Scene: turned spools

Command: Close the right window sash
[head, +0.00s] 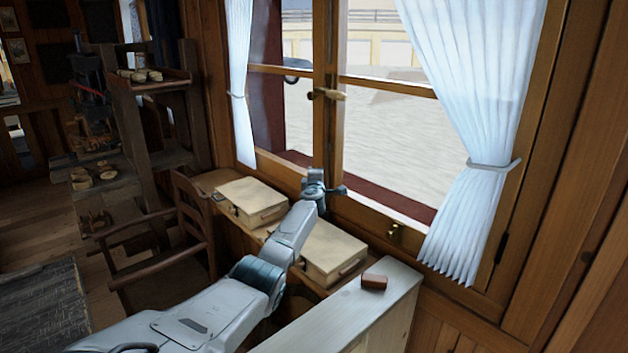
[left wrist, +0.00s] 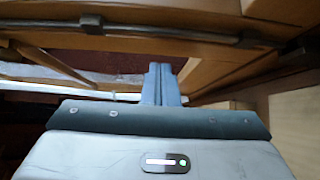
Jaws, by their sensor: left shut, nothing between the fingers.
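The right window sash (head: 388,82) is a brown wooden frame with glass, partly covered by a white curtain. Its inner stile stands beside the left sash (head: 286,69) in the head view; I cannot tell how wide any gap is. A handle (head: 330,94) sits at the middle stiles. My left gripper (head: 338,190) is shut and empty, low at the middle of the window near the bottom rail. In the left wrist view its shut fingers (left wrist: 161,82) point at wooden framing with a metal rod (left wrist: 135,30). I cannot tell whether they touch it. My right gripper is not in view.
Two pale wooden boxes (head: 251,200) (head: 328,250) stand below the window. A small brown block (head: 374,282) lies on a pale ledge (head: 345,312) in front. A tied white curtain (head: 478,150) hangs at right. A chair (head: 160,240) and shelves (head: 155,80) are at left.

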